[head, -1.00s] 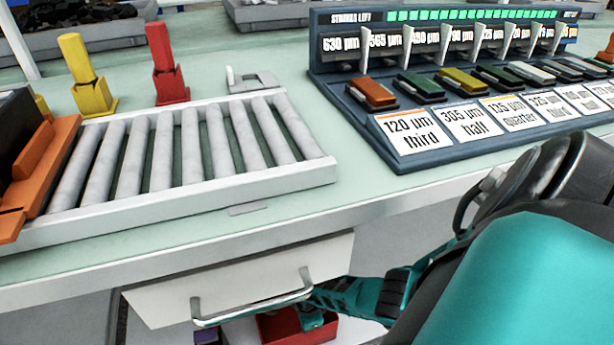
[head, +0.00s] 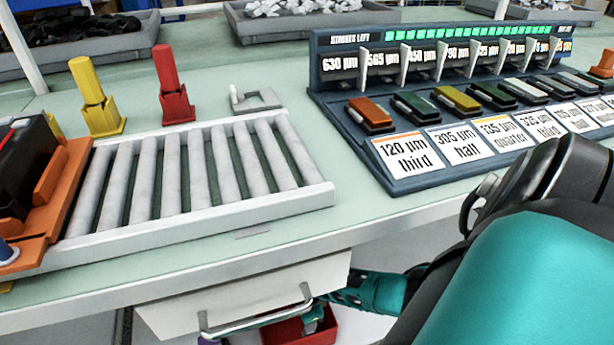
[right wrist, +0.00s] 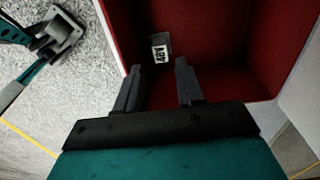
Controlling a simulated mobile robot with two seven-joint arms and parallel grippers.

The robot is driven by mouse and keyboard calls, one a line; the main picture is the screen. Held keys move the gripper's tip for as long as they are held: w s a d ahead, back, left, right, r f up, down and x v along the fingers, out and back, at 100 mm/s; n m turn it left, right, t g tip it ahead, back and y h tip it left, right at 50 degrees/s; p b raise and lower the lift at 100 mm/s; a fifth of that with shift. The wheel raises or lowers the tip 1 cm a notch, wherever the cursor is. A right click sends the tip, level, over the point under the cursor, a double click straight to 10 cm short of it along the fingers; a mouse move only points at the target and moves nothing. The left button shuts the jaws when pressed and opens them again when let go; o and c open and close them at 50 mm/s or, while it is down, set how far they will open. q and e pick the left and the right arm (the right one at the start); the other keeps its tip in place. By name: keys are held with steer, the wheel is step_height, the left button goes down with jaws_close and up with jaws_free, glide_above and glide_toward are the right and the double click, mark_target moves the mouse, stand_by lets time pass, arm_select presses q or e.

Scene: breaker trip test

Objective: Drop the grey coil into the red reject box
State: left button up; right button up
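The red reject box (head: 290,332) stands low under the bench, partly hidden behind the drawer front in the head view. Its red inside (right wrist: 220,50) fills much of the right wrist view. A small grey block with a white number label, seemingly the grey coil (right wrist: 160,47), is inside the box, just past my right fingertips. My right gripper (right wrist: 158,68) points into the box, its two fingers spread with nothing between them. In the head view my right arm reaches down past the bench edge, and its gripper is mostly hidden. My left gripper is not recognisable in either view.
A white drawer (head: 250,295) with a metal handle (head: 257,318) juts out beside my right forearm. Above are a roller tray (head: 195,180), yellow (head: 95,100) and red (head: 172,88) posts, and a blue rack (head: 400,175) with labelled slots and coloured pieces.

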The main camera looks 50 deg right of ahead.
step_height(320, 180, up, 6)
steer(key=p, duration=0.2)
stand_by(0.6)
